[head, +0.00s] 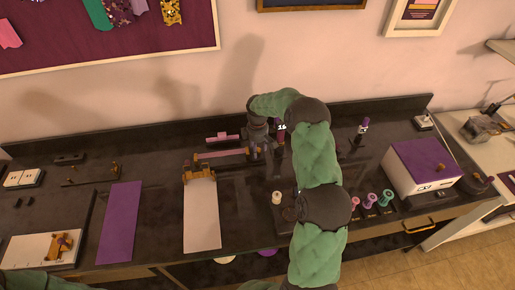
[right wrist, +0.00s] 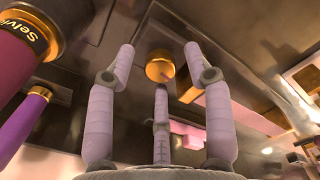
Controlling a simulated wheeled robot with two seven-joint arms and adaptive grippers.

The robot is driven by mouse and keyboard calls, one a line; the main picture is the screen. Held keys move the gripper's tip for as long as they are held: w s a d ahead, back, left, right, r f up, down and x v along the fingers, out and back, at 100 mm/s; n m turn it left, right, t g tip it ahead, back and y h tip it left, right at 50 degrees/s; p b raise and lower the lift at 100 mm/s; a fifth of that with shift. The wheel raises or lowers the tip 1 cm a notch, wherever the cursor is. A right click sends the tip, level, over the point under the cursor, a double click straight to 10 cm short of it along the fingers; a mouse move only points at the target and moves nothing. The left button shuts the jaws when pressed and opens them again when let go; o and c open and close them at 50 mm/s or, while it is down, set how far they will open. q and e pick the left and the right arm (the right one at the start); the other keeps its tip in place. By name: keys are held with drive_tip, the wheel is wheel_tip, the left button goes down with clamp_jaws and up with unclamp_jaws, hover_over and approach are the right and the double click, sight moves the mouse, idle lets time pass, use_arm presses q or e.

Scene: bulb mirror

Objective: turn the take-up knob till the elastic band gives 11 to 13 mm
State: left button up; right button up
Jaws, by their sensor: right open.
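A gold round knob (right wrist: 157,68), seemingly the take-up knob, shows ahead of my right gripper in the right wrist view. My right gripper (right wrist: 160,55) has its pale lilac fingers spread around the knob's place in the picture; I see no clear contact. In the head view the right gripper (head: 262,143) is at the right end of the pink elastic band (head: 222,153), and my arm hides the knob. The band runs level to a gold clamp (head: 199,172) at the left. A small "16" (head: 282,127) shows beside the gripper. My left gripper is not in view.
A white sheet (head: 202,220) and a purple mat (head: 120,222) lie on the dark bench. Several coloured spools (head: 369,200) and a purple-lidded box (head: 425,165) stand at the right. A large labelled cylinder (right wrist: 25,45) and a purple one (right wrist: 22,120) are left of the fingers.

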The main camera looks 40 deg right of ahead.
clamp_jaws()
drive_tip(key=shift+m, duration=0.4)
drive_tip(key=m, duration=0.3)
drive_tip(key=shift+m, duration=0.4)
drive_tip(key=m, duration=0.4)
drive_tip(key=shift+m+b, duration=0.3)
drive_tip(key=shift+b, duration=0.05)
drive_tip(key=m, duration=0.4)
drive_tip(key=shift+m+b, duration=0.4)
drive_tip(key=shift+m, duration=1.9)
